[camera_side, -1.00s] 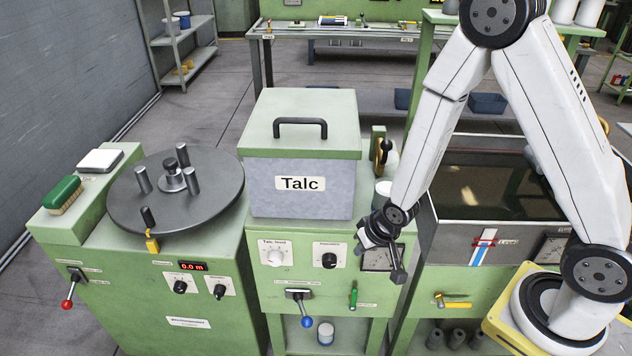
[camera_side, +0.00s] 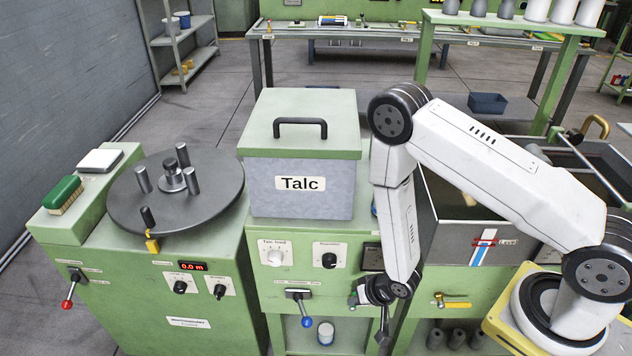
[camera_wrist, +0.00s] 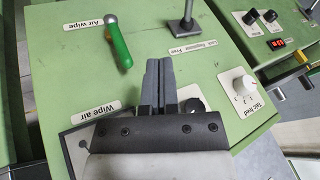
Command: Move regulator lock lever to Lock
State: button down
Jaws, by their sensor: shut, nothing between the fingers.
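The regulator lock lever (camera_side: 299,295) is on the front of the green middle cabinet, its blue ball end (camera_side: 307,322) hanging down and slightly right. In the wrist view the lever's grey base and rod (camera_wrist: 186,24) show at the top edge; its ball is out of frame. A label (camera_wrist: 189,47) beside it, upside down, reads "Free" and seemingly "Lock". My gripper (camera_wrist: 159,62) is shut and empty, apart from the lever. In the side view my gripper (camera_side: 382,338) points down at the cabinet's right front, to the right of the lever.
A green air wipe handle (camera_wrist: 118,42) lies close beside my fingers. A white Talc feed knob (camera_wrist: 243,83) and a black knob (camera_wrist: 193,105) are also near. The Talc box (camera_side: 300,185) stands on the cabinet. A red-ball lever (camera_side: 68,303) is on the left cabinet.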

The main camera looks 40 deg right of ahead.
aim_at(307, 324)
jog(key=shift+s+a+f, duration=0.15)
jog(key=shift+s+f, duration=0.4)
jog(key=shift+f, duration=0.35)
jog(key=shift+f, duration=0.1)
jog(key=w+a+f, duration=0.5)
jog(key=w+f, duration=0.2)
jog(key=f, duration=0.2)
jog(key=shift+w, duration=0.3)
dwell(0.3)
jog(key=shift+a+m, duration=0.45)
jog(key=shift+m, duration=0.25)
dwell(0.4)
jog(key=shift+w+a+m+t+h, duration=0.2)
jog(key=shift+a+m+h, duration=0.15)
jog(key=shift+a+m, duration=0.2)
jog(key=shift+w+a+m+t+h, duration=0.15)
jog(key=shift+a+m+h, duration=0.2)
jog(key=shift+a+m, duration=0.2)
jog(key=shift+w+a, duration=0.75)
jog(key=shift+a, duration=0.3)
jog(key=shift+w+a, duration=0.75)
jog(key=shift+a, duration=0.25)
